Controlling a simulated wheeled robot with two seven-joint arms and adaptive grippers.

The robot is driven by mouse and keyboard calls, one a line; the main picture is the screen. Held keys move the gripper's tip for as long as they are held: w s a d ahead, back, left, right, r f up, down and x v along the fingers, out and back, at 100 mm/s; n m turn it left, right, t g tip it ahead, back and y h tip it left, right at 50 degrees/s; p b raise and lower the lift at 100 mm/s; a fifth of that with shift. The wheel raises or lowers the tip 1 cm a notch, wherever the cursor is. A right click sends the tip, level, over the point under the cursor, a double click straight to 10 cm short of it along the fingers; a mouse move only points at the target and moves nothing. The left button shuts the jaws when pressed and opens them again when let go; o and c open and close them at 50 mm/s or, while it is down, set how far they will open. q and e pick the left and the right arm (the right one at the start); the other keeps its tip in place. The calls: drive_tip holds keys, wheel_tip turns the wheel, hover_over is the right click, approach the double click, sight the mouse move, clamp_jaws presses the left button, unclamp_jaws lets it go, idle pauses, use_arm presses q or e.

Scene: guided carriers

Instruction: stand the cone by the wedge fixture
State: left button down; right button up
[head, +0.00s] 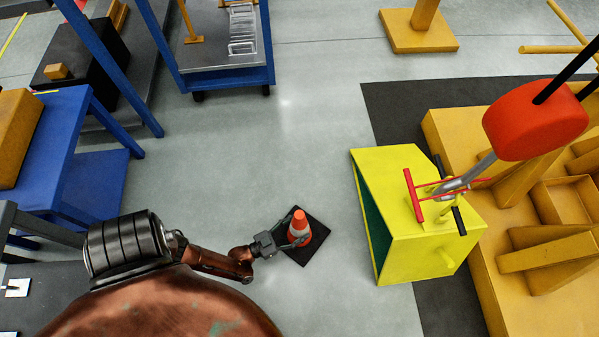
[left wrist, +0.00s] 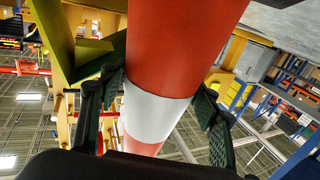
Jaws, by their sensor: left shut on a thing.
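The cone (head: 300,224) is orange-red with a pale band and a dark square base (head: 313,252), seen over the grey floor in the head view. My left gripper (head: 284,240) is shut on its body from the left. The left wrist view shows the cone (left wrist: 185,35) large, with the fingers (left wrist: 158,112) on both sides of the white band. The cone looks about upright; whether its base touches the floor I cannot tell. An orange-yellow fixture (head: 475,222) with wedge-like blocks stands at the right, apart from the cone. My right gripper is out of view.
A yellow-green box (head: 415,245) with a red handle stands between the cone and the orange-yellow fixture, below a red hoist block (head: 535,118) with a hook. A blue table (head: 50,140) is at left and a blue cart (head: 228,78) behind. The floor between (head: 290,140) is clear.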

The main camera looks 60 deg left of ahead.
use_arm(q)
drive_tip(key=c, duration=0.7)
unclamp_jaws()
drive_tip(key=shift+s, duration=0.1)
drive_tip(key=s, duration=1.1)
drive_tip(key=shift+s, duration=0.4)
